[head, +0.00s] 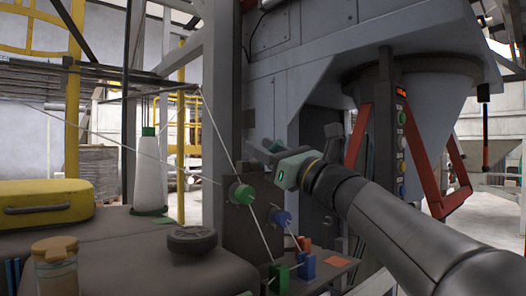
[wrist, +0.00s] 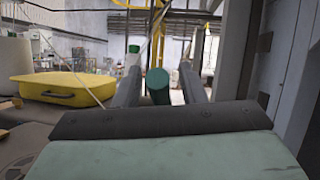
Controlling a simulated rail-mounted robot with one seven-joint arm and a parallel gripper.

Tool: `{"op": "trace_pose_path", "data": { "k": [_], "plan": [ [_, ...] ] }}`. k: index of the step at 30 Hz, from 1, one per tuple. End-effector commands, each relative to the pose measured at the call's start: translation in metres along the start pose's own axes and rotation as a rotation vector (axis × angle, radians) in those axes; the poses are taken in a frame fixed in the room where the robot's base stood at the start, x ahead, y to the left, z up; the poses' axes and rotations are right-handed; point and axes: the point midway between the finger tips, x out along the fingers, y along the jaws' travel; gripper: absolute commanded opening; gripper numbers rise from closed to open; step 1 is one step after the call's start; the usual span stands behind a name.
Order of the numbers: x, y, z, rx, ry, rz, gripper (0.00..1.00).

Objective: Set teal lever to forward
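The teal lever (wrist: 158,86) shows in the wrist view as a short, rounded, dark teal grip, straight ahead of my palm. My gripper (head: 257,151) is open, with one dark finger on each side of the lever in the wrist view. A gap shows between the lever and each finger, so I see no contact. In the head view my gripper reaches left in front of the grey machine. There the fingers and wrist mostly hide the lever, and I cannot tell its setting.
Below my gripper are a green spool (head: 242,194), a blue spool (head: 281,218) and small green (head: 279,277) and blue (head: 307,267) blocks, with taut threads. A yellow case (head: 45,203) and a white thread cone (head: 148,177) stand left. The grey machine frame (wrist: 291,85) is close on the right.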

Motion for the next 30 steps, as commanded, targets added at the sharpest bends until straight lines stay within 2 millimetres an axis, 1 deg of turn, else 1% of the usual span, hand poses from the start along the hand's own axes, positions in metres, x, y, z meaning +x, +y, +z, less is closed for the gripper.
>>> {"op": "trace_pose_path", "data": {
  "k": [8,11,13,17,24,30],
  "plan": [
    [-0.001,0.000,0.000,0.000,0.001,-0.001,0.37],
    [-0.007,-0.001,-0.001,-0.001,0.001,-0.002,0.37],
    [-0.016,-0.001,-0.001,-0.002,0.001,-0.003,0.37],
    [-0.042,0.000,-0.001,-0.002,0.000,-0.004,0.37],
    [-0.102,0.000,-0.001,-0.002,0.001,-0.004,0.37],
    [-0.145,0.000,0.000,-0.001,0.000,-0.003,0.37]
  ]
}}
